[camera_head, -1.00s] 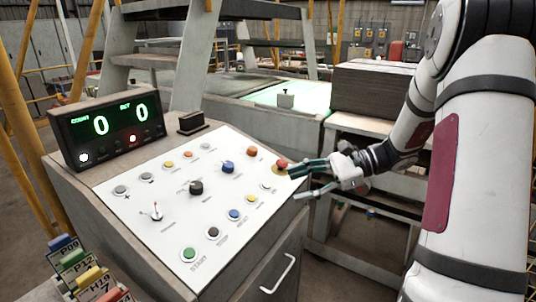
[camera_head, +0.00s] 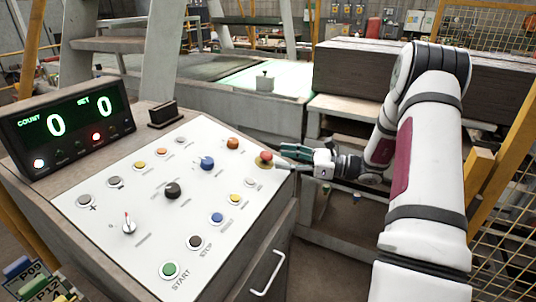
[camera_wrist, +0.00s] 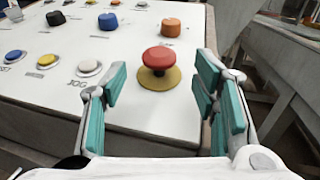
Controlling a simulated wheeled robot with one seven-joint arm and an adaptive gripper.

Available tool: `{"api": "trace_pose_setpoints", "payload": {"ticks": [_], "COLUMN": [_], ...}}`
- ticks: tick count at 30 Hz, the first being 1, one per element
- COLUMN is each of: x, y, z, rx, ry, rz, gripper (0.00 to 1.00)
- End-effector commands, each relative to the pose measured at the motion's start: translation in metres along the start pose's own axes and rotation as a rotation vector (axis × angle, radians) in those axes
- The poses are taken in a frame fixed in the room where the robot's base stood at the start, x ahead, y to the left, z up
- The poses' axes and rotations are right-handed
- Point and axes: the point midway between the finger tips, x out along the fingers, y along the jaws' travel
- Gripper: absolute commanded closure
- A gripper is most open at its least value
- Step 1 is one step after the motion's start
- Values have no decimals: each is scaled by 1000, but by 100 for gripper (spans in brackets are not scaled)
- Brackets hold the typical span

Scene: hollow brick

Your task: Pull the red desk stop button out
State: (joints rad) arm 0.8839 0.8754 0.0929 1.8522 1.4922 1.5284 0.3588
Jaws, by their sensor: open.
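The red stop button (camera_head: 265,157) is a red mushroom cap on a yellow round base at the right edge of the white control panel (camera_head: 140,205). In the wrist view the red button (camera_wrist: 160,59) stands ahead, between the lines of the two fingers and a little beyond their tips. My gripper (camera_head: 288,158) is open and empty, just right of the button in the head view. Its teal finger pads show on both sides in the wrist view (camera_wrist: 160,92). I see no contact with the button.
An orange knob (camera_head: 232,144) and a blue knob (camera_head: 207,162) stand close to the button. A white button (camera_wrist: 89,67) lies near the left finger. A counter display (camera_head: 65,125) stands at the panel's back left. The desk edge is beside the gripper.

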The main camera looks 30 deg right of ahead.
Motion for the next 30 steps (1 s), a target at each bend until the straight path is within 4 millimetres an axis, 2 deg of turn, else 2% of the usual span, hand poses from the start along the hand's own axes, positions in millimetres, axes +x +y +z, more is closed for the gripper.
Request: {"api": "trace_pose_setpoints", "payload": {"ticks": [3, 9, 15, 23, 30], "x": [22, 50, 60, 61, 60], "y": [1, 1, 0, 0, 0], "z": [1, 1, 0, 0, 0], "rx": [1, -1, 0, -1, -1], "ry": [0, 1, 0, 1, 1], "rz": [3, 3, 1, 0, 0], "gripper": [46, 46, 46, 46, 100]}}
